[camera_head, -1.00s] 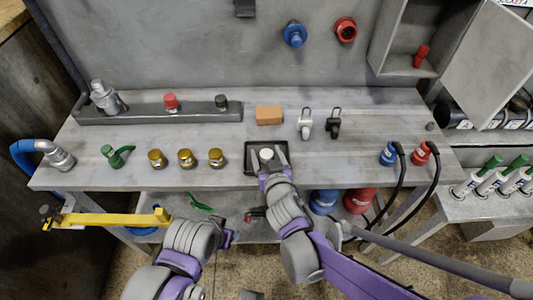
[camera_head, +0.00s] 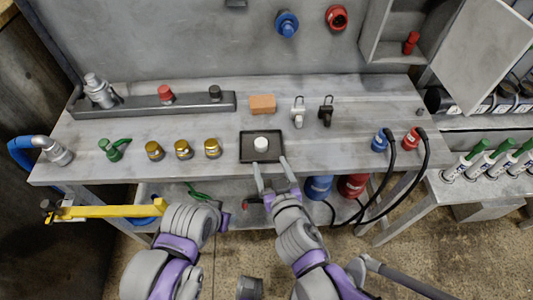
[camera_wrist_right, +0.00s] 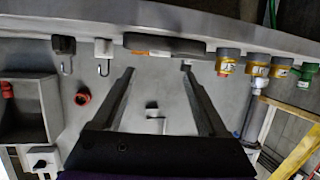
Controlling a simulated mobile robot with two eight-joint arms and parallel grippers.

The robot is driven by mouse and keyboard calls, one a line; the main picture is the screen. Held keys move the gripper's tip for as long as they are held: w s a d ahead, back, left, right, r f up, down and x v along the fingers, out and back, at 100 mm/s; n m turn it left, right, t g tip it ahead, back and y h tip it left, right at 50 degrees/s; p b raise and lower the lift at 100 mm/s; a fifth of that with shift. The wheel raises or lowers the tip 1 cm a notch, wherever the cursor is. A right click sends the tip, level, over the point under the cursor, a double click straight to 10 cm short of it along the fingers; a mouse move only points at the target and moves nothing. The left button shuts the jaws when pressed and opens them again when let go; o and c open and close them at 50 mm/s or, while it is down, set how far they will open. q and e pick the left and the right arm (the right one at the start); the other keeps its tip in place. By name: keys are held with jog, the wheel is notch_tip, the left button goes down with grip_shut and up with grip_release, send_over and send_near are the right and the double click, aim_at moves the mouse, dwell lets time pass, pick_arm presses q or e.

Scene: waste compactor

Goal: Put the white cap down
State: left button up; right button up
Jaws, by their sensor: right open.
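The white cap (camera_head: 261,143) stands upright on the black square tray (camera_head: 246,157) near the front edge of the workbench. My right gripper (camera_head: 270,164) is open and empty. In the head view its two fingertips are at the tray's front edge, apart from the cap. The wrist view shows the spread fingers (camera_wrist_right: 158,75) with nothing gripped between them. I cannot pick out the cap for certain there. My left arm is in the lower left of the head view, but its fingers do not show.
Gold fittings (camera_head: 183,149) and a green-handled part (camera_head: 113,149) stand left of the tray. An orange block (camera_head: 262,103), a white padlock (camera_head: 298,112) and a black padlock (camera_head: 326,111) lie behind it. Blue (camera_head: 380,142) and red (camera_head: 411,138) cabled connectors are at right.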

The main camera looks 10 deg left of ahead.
jog(key=shift+s+d+r, duration=0.1)
jog(key=shift+s+d, duration=0.05)
jog(key=shift+s, duration=0.25)
jog(key=d+f+m+g+h, duration=0.25)
jog(key=d+h, duration=0.35)
jog(key=d, duration=0.9)
jog(key=s+d+f+m+g, duration=0.3)
jog(key=s+d+g, duration=0.2)
jog(key=s+d, duration=0.5)
jog(key=shift+s+d+f+h, duration=0.2)
jog(key=shift+s+f+h, duration=0.15)
jog(key=shift+s, duration=0.65)
jog(key=shift+r+g, duration=0.1)
jog(key=shift+g, duration=0.15)
